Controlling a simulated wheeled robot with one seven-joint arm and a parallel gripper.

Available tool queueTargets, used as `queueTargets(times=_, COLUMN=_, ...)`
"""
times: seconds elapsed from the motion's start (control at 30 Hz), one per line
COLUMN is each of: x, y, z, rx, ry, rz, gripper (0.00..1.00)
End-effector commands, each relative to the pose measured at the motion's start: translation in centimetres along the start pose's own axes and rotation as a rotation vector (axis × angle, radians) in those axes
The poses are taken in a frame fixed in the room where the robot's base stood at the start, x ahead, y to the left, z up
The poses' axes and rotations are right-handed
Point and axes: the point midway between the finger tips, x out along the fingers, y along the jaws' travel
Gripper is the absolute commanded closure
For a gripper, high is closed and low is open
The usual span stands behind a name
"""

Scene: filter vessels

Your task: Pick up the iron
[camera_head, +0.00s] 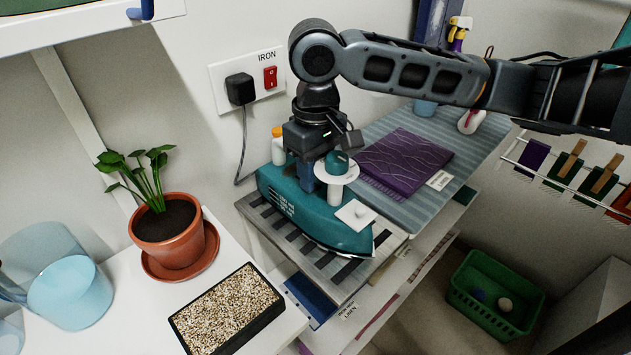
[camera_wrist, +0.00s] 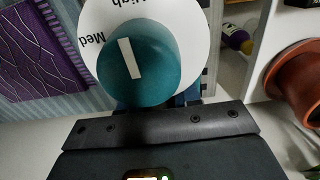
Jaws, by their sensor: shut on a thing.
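The iron (camera_head: 296,208) is teal and rests on a slatted metal stand (camera_head: 345,277) at the end of the ironing board. Its round white dial plate and teal knob (camera_head: 337,163) face up. In the wrist view the knob (camera_wrist: 139,72) is close, with "High" and "Med" printed on the dial. My gripper (camera_head: 309,168) comes down from above onto the iron's handle, just behind the dial, and is shut on it. The fingertips are mostly hidden by the gripper body and dial.
A wall switch panel marked IRON (camera_head: 247,82) holds a black plug and red switch. A potted plant (camera_head: 172,232) and a seed tray (camera_head: 228,312) stand on the left. Folded purple cloth (camera_head: 402,160) lies on the striped board. A green basket (camera_head: 497,295) is at lower right.

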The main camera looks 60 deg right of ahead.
Motion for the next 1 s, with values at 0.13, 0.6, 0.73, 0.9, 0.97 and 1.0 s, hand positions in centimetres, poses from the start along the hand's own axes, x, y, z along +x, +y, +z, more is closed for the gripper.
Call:
queueTargets(times=0.13, x=-1.3, y=0.0, z=-0.1, rx=0.000, ry=0.005, rz=0.000, gripper=1.00)
queueTargets(times=0.6, x=-5.6, y=2.6, z=1.5, rx=0.004, ry=0.005, rz=0.001, gripper=1.00)
queueTargets(times=0.73, x=-6.8, y=4.5, z=2.6, rx=0.004, ry=0.005, rz=0.001, gripper=1.00)
queueTargets(times=0.9, x=-8.6, y=6.9, z=4.0, rx=0.004, ry=0.005, rz=0.001, gripper=1.00)
queueTargets(times=0.97, x=-9.1, y=7.6, z=4.5, rx=0.004, ry=0.004, rz=0.001, gripper=1.00)
queueTargets(times=1.0, x=-9.4, y=8.0, z=4.8, rx=0.003, ry=0.005, rz=0.002, gripper=1.00)
